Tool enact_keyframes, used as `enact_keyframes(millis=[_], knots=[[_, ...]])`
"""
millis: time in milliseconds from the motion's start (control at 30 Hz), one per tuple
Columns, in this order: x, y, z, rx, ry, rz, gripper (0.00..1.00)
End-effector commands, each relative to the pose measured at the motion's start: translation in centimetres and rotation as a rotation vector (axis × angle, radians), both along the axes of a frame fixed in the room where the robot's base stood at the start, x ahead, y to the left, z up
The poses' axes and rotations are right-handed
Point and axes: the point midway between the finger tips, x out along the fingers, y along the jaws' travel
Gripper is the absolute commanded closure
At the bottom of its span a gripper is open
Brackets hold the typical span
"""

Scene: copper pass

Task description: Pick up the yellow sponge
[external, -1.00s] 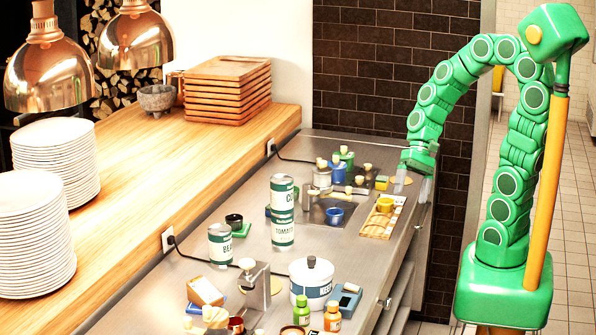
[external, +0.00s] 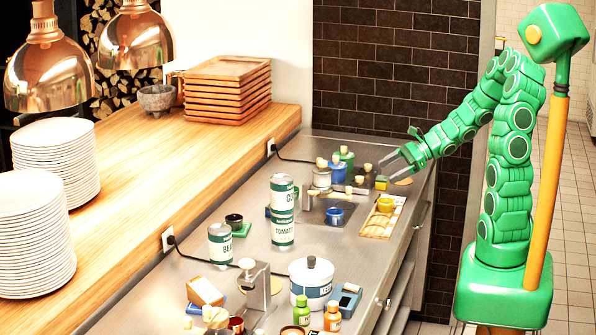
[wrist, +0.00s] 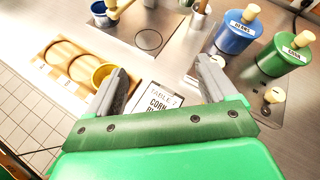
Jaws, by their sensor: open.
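A small yellow block with a dark green side, which looks like the yellow sponge (external: 381,182), lies on the steel counter near its far right end in the external view. I cannot make it out in the wrist view, where my gripper covers the lower part. My gripper (external: 396,146) is above the counter's far end, higher than the block and apart from it. In the wrist view my gripper (wrist: 160,68) has its two grey fingers spread, with nothing between them but counter and a printed card (wrist: 158,98) below.
A wooden rack (wrist: 50,62) with a yellow cup (wrist: 100,76) stands close by. A blue pot (wrist: 234,38) and a green pot (wrist: 284,58) are on the other side. Tall stacked cans (external: 282,230) and a white pot (external: 311,283) stand nearer the camera.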

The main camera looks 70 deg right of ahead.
Motion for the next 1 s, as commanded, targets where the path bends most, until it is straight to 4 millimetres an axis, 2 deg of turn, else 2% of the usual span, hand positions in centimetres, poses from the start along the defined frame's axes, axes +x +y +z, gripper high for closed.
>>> enact_keyframes(millis=[33, 200, 367, 567, 1000], knots=[[-0.4, -1.9, -0.7, 0.040, 0.009, -0.073, 0.15], [-1.9, -6.9, -2.3, 0.150, 0.028, -0.269, 0.15], [-3.0, -9.5, -3.4, 0.212, 0.039, -0.375, 0.15], [-3.0, -10.2, -3.8, 0.231, 0.042, -0.407, 0.15], [-0.6, -9.7, -5.0, 0.230, 0.041, -0.403, 0.15]])
